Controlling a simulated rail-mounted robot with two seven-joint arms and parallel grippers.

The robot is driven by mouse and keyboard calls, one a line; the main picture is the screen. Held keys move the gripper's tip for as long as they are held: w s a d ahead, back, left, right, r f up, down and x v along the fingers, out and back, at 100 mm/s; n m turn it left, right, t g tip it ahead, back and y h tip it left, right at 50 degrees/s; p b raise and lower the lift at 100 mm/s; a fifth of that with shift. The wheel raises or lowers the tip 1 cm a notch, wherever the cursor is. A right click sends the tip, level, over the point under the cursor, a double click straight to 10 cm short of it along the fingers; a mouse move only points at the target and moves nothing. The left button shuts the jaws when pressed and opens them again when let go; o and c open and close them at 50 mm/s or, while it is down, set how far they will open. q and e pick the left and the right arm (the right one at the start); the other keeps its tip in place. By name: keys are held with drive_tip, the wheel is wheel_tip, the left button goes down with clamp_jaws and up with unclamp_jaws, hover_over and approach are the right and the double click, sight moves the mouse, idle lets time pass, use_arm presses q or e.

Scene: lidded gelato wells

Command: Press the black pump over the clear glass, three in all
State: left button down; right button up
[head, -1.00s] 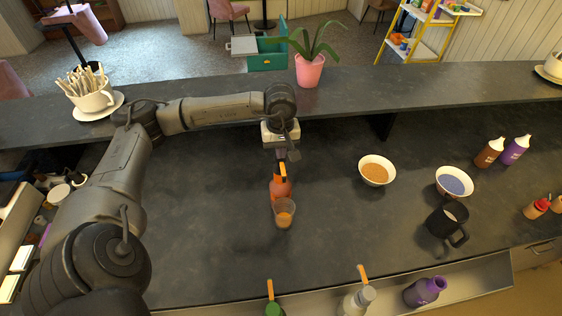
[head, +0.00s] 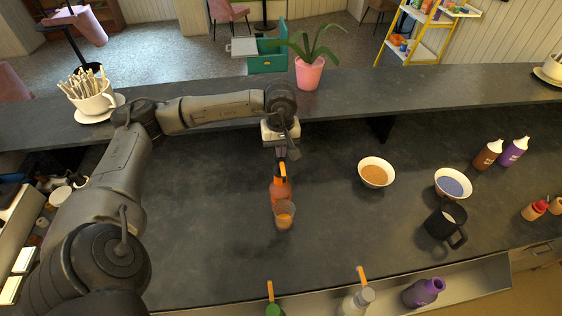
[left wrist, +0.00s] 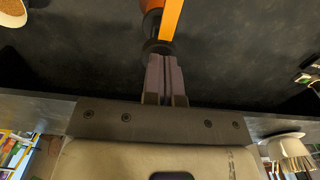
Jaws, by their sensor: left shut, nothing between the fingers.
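An orange bottle (head: 280,190) stands upright on the dark counter, topped by a black pump (left wrist: 158,47) with an orange spout (head: 282,172). A clear glass (head: 284,215) with some orange content stands just in front of the bottle, under the spout side. My left gripper (head: 281,154) is shut and empty, pointing down directly over the pump. In the left wrist view its fingertips (left wrist: 162,60) are at the black pump top; whether they touch it I cannot tell. The pump top is mostly hidden by the gripper in the head view. My right gripper is not in view.
A bowl of orange-brown bits (head: 375,172), a bowl of blue bits (head: 453,184) and a black mug (head: 445,225) stand to the right. Bottles, including a purple one (head: 423,292), sit in a front trough. A raised ledge (head: 220,112) runs behind. Counter left of the bottle is clear.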

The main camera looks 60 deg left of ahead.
use_arm(q)
drive_tip(key=shift+r+p, duration=0.3)
drive_tip(key=shift+r, duration=0.4)
drive_tip(key=shift+r, duration=0.15)
drive_tip(key=shift+s, duration=0.1)
idle(0.4)
